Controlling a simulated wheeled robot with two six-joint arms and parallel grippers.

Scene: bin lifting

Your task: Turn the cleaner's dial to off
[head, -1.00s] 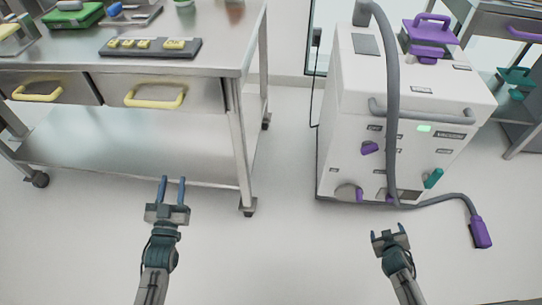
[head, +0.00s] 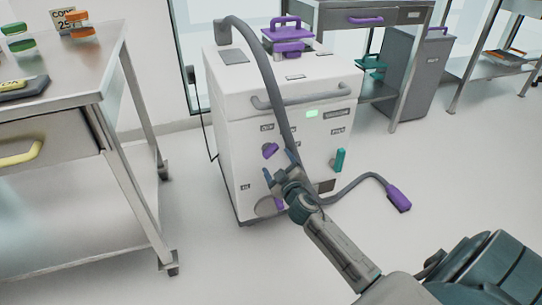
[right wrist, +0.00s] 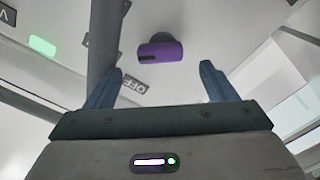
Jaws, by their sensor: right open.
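The white cleaner (head: 300,92) stands on the floor in the middle of the head view, a green light (head: 312,114) lit on its front. Its purple dial (head: 270,150) is on the upper left of the front panel. In the right wrist view the dial (right wrist: 160,51) lies beyond and between my fingertips, apart from them, with an upside-down OFF label (right wrist: 133,86) beside it. My right gripper (head: 279,164) is open and empty, in front of the panel just below the dial; it also shows in the right wrist view (right wrist: 162,72). My left gripper is out of view.
A grey hose (head: 278,105) runs down the cleaner's front to a purple nozzle (head: 398,198) on the floor. A teal handle (head: 340,160) is on the front's right side. A steel table (head: 70,80) stands at left.

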